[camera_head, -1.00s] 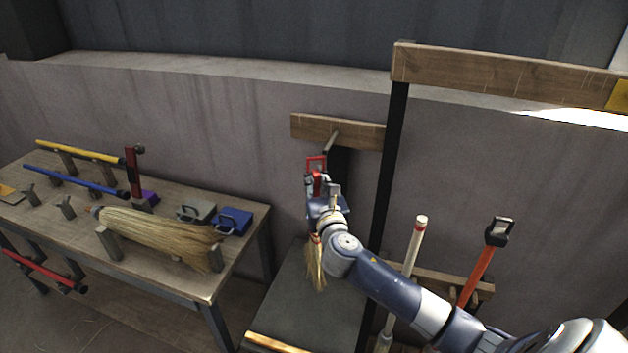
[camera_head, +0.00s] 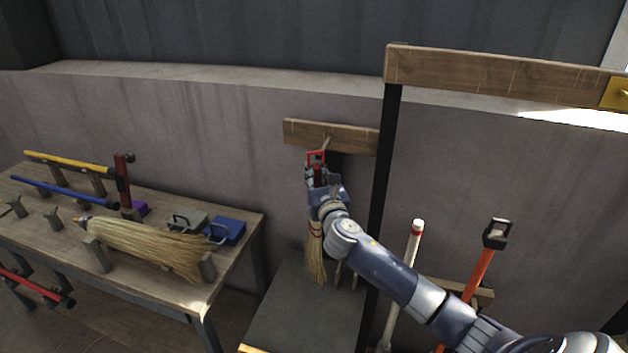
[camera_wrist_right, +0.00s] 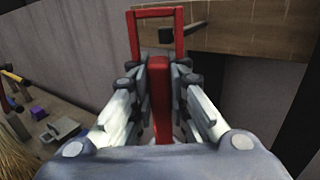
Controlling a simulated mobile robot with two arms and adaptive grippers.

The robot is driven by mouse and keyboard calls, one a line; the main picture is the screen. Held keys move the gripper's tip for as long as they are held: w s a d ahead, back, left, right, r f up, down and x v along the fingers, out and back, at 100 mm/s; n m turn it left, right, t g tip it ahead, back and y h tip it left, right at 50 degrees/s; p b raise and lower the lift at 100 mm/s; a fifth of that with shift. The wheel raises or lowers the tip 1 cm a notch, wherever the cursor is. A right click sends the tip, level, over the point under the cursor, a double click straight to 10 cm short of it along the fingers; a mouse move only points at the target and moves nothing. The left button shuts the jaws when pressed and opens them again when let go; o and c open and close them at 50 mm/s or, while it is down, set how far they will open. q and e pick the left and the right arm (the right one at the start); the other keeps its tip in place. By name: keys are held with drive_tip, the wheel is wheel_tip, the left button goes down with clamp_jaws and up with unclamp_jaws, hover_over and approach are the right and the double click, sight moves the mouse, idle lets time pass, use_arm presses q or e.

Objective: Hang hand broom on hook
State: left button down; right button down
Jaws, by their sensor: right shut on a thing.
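My right gripper (camera_head: 319,178) is shut on the red handle of the hand broom (camera_head: 315,262), whose straw bristles hang down below the gripper. The broom's red rectangular loop (camera_head: 316,157) sticks up above the fingers. In the right wrist view the red handle (camera_wrist_right: 159,100) stands between the two fingers (camera_wrist_right: 160,110). The loop is close to the dark hook (camera_wrist_right: 166,36) on the wooden board (camera_wrist_right: 235,40). In the head view the hook (camera_head: 326,143) juts from the board (camera_head: 355,138) just above the loop. I cannot tell whether the hook passes through the loop. My left gripper is not in view.
A workbench (camera_head: 232,265) at the left holds a large straw broom (camera_head: 150,245), a blue box (camera_head: 225,231) and several tools. A black post (camera_head: 381,200) stands right of the board. A white-handled tool (camera_head: 408,260) and an orange-handled tool (camera_head: 480,275) lean farther right.

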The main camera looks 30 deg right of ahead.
drive_tip(key=shift+w+d+f+b, duration=0.3)
drive_tip(key=shift+w+d+b, duration=0.3)
drive_tip(key=shift+w+d, duration=0.3)
drive_tip(key=shift+w+d+f+b, duration=0.25)
drive_tip(key=shift+w+d+b, duration=0.35)
drive_tip(key=shift+d, duration=0.35)
drive_tip(key=shift+w, duration=0.1)
